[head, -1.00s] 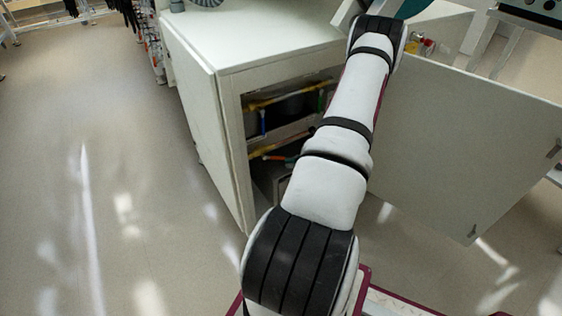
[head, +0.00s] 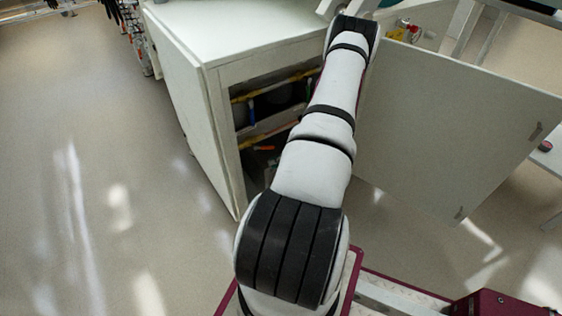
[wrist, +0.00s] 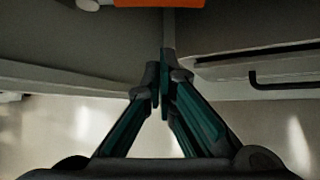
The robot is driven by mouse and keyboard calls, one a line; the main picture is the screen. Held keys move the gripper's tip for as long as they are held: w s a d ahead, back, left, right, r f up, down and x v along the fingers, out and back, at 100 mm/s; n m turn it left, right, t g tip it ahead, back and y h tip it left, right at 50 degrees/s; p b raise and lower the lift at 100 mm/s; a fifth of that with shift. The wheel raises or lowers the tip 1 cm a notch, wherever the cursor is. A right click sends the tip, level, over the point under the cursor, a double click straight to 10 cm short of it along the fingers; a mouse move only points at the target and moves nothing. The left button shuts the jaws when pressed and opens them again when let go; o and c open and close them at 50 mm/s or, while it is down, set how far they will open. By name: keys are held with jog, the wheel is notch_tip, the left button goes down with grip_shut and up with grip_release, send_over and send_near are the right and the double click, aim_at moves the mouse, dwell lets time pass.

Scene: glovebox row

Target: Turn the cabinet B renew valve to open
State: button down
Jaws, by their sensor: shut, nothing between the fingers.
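My gripper (wrist: 161,75) is shut and empty in the wrist view, its dark green fingers brought together at the tips. An orange piece (wrist: 158,3) is cut off by the top edge, just beyond the fingertips and apart from them in the picture. I cannot tell whether it is the renew valve's handle. In the head view an open white cabinet (head: 235,45) holds yellow pipes (head: 252,95), a blue handle (head: 252,112) and a small orange handle (head: 264,148). No label is readable, so I cannot tell which cabinet is B. My arm hides part of the interior.
An open door panel (head: 450,130) stands right of my arm. Another white door (head: 185,110) is on the cabinet's left. A red and yellow fitting (head: 405,30) shows behind the right panel. A black bar handle (wrist: 285,82) is at right in the wrist view. Floor at left is clear.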

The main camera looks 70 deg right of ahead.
aim_at(264, 147)
jog(key=shift+w+d+r+b, duration=0.15)
jog(key=shift+w+d+b, duration=0.35)
jog(key=shift+w, duration=0.2)
jog(key=shift+w+d+r+b, duration=0.15)
jog(key=shift+w+d+b, duration=0.2)
jog(key=shift+w+d, duration=0.3)
